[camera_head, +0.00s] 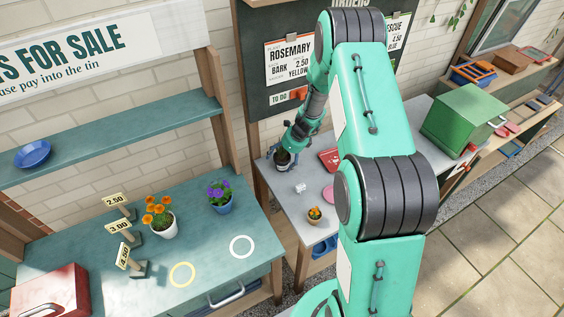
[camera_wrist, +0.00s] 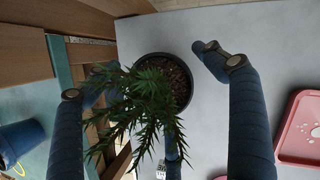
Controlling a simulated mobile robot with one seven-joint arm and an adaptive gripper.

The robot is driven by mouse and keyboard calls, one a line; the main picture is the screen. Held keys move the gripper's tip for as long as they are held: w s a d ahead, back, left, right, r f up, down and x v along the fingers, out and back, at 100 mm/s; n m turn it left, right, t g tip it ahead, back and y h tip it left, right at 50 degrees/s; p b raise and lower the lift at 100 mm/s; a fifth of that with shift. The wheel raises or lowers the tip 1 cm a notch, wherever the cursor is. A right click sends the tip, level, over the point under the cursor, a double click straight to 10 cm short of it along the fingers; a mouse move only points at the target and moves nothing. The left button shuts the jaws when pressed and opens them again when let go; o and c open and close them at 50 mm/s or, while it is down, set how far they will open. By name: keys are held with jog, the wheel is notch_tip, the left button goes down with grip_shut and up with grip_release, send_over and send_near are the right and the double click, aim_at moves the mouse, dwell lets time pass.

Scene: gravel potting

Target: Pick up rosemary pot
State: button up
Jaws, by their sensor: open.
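The rosemary pot, a dark pot (camera_wrist: 180,75) of brown bark with a spiky green plant (camera_wrist: 130,105) leaning out of it, stands on the grey bench near the wall. In the head view the dark pot (camera_head: 283,158) shows small under my arm's end. My gripper (camera_wrist: 153,78) is open, with blue fingers spread on both sides of the pot and plant. The right finger's tip is close to the pot's rim; I cannot tell whether any finger touches it. In the head view my gripper (camera_head: 296,137) is just above the pot. Leaves hide part of the pot.
The grey bench (camera_head: 290,208) also holds a red tray (camera_head: 330,158), a pink saucer (camera_head: 327,193) and a small orange-flowered pot (camera_head: 314,215). A wooden post (camera_head: 225,125) stands left of the bench. The green table (camera_head: 75,240) holds flower pots, price signs and two rings.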

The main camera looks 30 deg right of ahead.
jog(key=c, duration=1.5)
jog(key=shift+r, duration=0.15)
notch_tip(320, 180, up, 18)
jog(key=p, duration=0.2)
jog(key=shift+p, duration=0.35)
